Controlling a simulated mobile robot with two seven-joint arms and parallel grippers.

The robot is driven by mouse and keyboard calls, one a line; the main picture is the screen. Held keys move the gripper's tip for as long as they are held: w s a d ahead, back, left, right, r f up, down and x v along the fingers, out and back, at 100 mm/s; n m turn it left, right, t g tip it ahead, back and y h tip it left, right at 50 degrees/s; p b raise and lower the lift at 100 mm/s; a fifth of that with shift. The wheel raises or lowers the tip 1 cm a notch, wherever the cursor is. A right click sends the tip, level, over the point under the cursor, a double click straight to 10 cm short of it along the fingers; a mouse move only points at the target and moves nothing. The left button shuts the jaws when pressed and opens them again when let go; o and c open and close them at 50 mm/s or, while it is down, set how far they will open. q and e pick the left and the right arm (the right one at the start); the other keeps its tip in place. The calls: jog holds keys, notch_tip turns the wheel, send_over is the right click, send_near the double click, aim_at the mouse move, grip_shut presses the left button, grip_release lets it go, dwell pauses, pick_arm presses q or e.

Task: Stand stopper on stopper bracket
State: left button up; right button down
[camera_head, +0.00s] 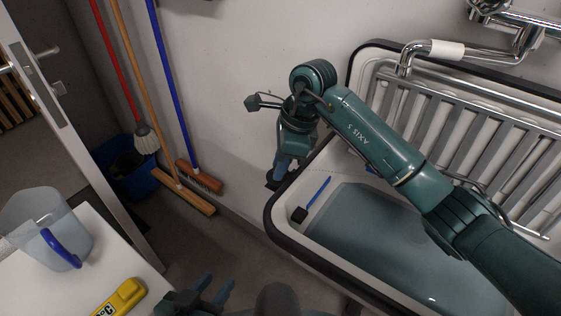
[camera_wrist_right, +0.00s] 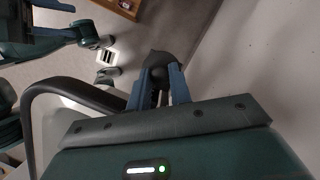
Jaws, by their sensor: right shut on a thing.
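My right gripper (camera_head: 274,179) is at the left rim of the sink (camera_head: 268,222), by the wall. Its blue fingers are shut on a small dark stopper (camera_head: 270,184). In the right wrist view, the dark grey stopper (camera_wrist_right: 160,66) shows between and beyond the blue fingertips (camera_wrist_right: 159,76). I cannot make out a stopper bracket; the arm and gripper cover part of the sink's back left corner. My left gripper (camera_head: 214,287) is low in the head view, between table and sink, with its blue fingers apart and nothing between them.
The sink holds water, and a blue-handled tool (camera_head: 318,191) with a black head lies at its left end. A metal rack (camera_head: 460,115) spans its back. A table (camera_head: 85,285) with a jug (camera_head: 45,228) and yellow device (camera_head: 120,297) stands left. Brooms (camera_head: 185,195) lean on the wall.

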jog(key=shift+f+b, duration=0.35)
jog(key=shift+f, duration=0.05)
dwell(0.4)
jog(key=c, duration=1.2)
grip_release()
